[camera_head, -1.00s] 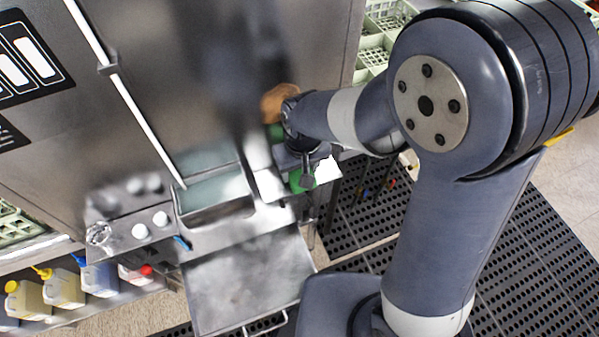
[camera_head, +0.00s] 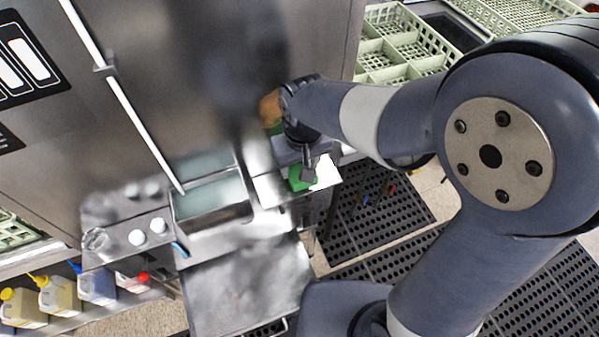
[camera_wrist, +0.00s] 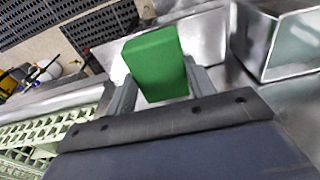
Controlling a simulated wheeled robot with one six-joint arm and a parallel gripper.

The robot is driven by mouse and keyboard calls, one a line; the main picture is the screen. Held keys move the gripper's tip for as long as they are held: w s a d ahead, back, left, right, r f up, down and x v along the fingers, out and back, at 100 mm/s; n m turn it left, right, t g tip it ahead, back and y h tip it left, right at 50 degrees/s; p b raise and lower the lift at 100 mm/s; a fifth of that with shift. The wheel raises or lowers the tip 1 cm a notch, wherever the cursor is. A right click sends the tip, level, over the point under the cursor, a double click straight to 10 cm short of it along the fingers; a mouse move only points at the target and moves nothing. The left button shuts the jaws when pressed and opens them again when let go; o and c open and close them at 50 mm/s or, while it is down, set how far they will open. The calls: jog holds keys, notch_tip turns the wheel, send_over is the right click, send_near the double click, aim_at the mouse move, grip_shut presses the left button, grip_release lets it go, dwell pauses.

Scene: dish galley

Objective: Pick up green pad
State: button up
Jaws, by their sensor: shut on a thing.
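The green pad (camera_wrist: 156,62) is a bright green block. In the wrist view it sits between the two fingers of my gripper (camera_wrist: 160,88), which are shut on its sides. Part of the pad is hidden by the gripper there. I cannot tell whether the pad touches the board.
A steel sink (camera_head: 212,195) lies left of the pad. Green racks (camera_head: 400,45) are at the upper right. A brown object (camera_head: 269,108) is behind the gripper. Bottles (camera_head: 60,294) stand lower left.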

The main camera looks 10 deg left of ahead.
notch_tip(320, 180, up, 3)
jog(key=shift+f, duration=0.2)
jog(key=s+d+b, duration=0.1)
jog(key=s+d, duration=0.4)
jog(key=s, duration=0.3)
jog(key=s+d+b, duration=0.2)
jog(key=s+d, duration=0.3)
jog(key=s, duration=0.3)
jog(key=shift+s+d, duration=0.15)
jog(key=shift+s, duration=0.2)
jog(key=shift+r, duration=0.1)
jog(key=o, duration=0.5)
jog(key=shift+c, duration=0.2)
jog(key=c, duration=0.4)
jog(key=shift+w, duration=0.1)
